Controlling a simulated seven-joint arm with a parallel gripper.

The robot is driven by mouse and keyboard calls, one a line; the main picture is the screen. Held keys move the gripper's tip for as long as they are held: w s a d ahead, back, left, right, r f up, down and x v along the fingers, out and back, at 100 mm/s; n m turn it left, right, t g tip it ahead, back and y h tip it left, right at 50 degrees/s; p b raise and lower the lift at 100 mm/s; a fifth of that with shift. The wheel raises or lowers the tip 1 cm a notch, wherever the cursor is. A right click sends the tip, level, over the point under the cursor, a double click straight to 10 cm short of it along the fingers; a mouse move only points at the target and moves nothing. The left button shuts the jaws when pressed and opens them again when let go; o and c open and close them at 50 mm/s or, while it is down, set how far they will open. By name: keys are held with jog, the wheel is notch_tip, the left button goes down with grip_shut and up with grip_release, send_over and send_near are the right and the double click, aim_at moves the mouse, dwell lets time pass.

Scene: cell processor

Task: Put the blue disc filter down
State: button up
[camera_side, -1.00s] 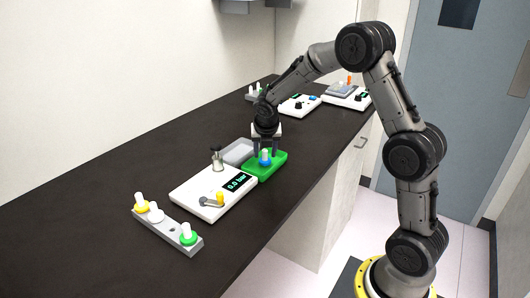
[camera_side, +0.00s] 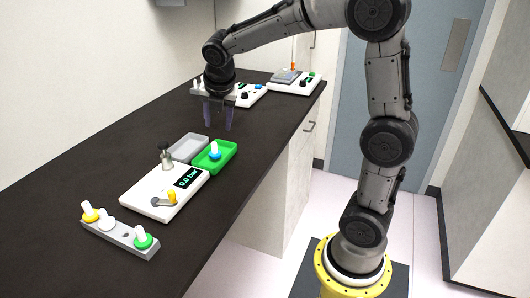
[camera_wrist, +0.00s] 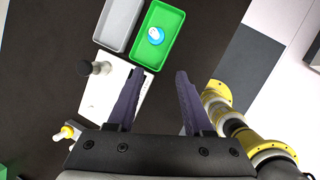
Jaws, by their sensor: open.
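The blue disc filter (camera_side: 215,154), with a white stem on top, stands in the green tray (camera_side: 228,165). In the wrist view the filter (camera_wrist: 155,36) lies inside the green tray (camera_wrist: 170,22), clear of its walls. My gripper (camera_side: 217,126) is open and empty, above the counter and behind the tray in the side view. Its two fingers also show in the wrist view (camera_wrist: 155,85), apart from the filter with nothing between them.
A grey tray (camera_side: 186,146) sits beside the green one. A white device (camera_side: 150,196) with a 0.0 bar display and a post stands in front. A grey rack (camera_side: 122,234) holds yellow, white and green filters. More devices (camera_side: 292,84) stand at the back.

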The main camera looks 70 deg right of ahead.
jog(key=s+a+m+t+y, duration=0.1)
jog(key=s+a+m, duration=0.4)
jog(key=s+m, duration=0.6)
jog(key=s+a+m+t+y, duration=0.1)
jog(key=s+a+m+y, duration=0.1)
jog(key=s+a+m, duration=0.4)
jog(key=shift+s+a+f+m+y, duration=0.2)
jog(key=shift+s+m+y, duration=0.1)
jog(key=shift+s+m, duration=2.4)
jog(key=shift+s+n, duration=0.25)
jog(key=shift+n, duration=0.05)
